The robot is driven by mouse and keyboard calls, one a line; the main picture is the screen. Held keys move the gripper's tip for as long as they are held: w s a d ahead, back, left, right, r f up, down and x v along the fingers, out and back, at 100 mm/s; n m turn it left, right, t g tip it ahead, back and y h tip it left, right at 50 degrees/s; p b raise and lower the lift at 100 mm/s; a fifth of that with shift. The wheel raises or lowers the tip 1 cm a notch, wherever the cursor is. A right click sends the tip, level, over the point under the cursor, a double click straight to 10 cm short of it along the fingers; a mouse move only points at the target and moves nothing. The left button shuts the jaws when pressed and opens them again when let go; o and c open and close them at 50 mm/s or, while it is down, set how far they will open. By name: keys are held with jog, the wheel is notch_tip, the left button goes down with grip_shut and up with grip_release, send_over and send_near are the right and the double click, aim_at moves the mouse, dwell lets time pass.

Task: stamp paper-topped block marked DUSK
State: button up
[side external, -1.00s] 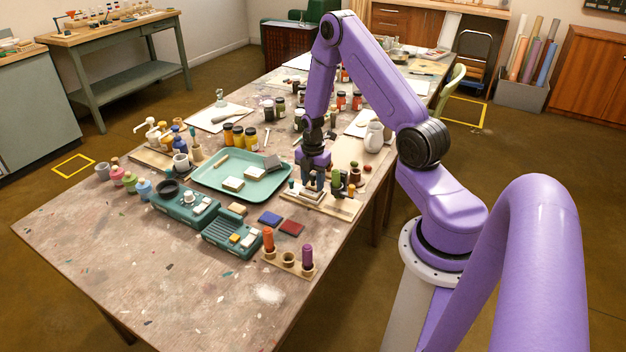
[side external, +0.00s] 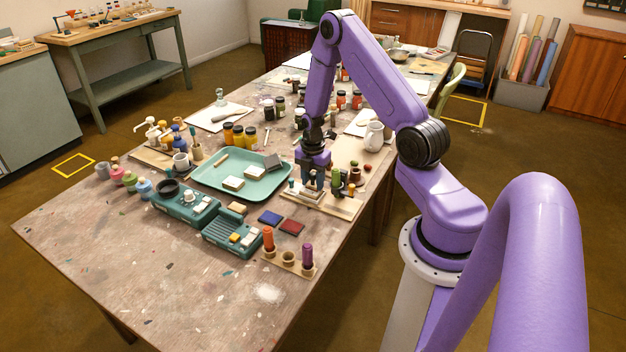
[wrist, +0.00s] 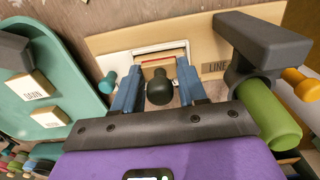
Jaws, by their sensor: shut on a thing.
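My gripper (side external: 314,188) is low over the wooden board at the right of the table. In the wrist view its blue fingers (wrist: 158,98) are on both sides of a dark round-knobbed handle (wrist: 160,87), apparently a stamp's, and are shut on it. The handle stands at a pale framed plate (wrist: 178,52) with a red line; its lower end is hidden. Two pale paper-topped blocks, one (side external: 233,184) and another (side external: 253,173), lie on the green tray (side external: 212,190). The wrist view shows lettering on one block (wrist: 28,86), too small to read surely; I cannot tell which is DUSK.
A blue pad (side external: 270,218) and a red pad (side external: 291,228) lie in front of the board. A board marked LINE (wrist: 200,42) carries a dark bracket (wrist: 262,38) with a green cylinder (wrist: 268,115) close to my gripper. Bare table lies at the front left.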

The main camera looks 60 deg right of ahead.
jog(key=shift+r, duration=3.5)
